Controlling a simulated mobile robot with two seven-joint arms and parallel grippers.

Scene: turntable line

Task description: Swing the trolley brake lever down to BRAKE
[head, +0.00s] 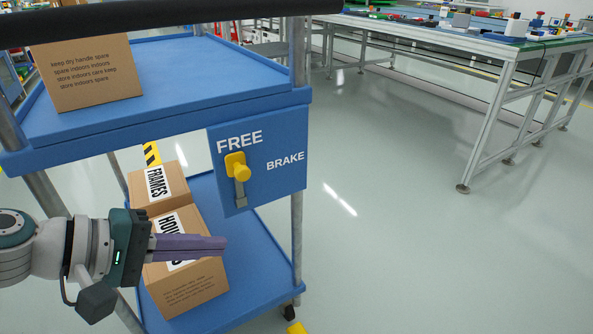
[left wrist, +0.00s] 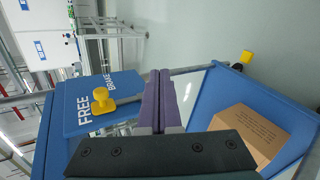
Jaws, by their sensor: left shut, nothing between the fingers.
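The blue brake panel (head: 275,188) hangs at the trolley's corner, with FREE written at top and BRAKE to the right. The lever's yellow knob (head: 241,171) is just under FREE and left of BRAKE, with a grey bar running down from it. In the left wrist view the panel lies sideways and the yellow knob (left wrist: 102,101) is left of the fingers. My left gripper (head: 223,243) is shut and empty, its purple fingers pointing right, below the lever in the picture and apart from it. The fingers also show in the left wrist view (left wrist: 157,75). My right gripper is out of view.
The blue trolley's upper shelf (head: 190,70) carries a cardboard box (head: 88,72). Boxes (head: 190,290) stand on its lower shelf (head: 262,275), behind my left gripper. A grey post (head: 297,230) runs beside the panel. The floor to the right is clear up to a workbench (head: 500,75).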

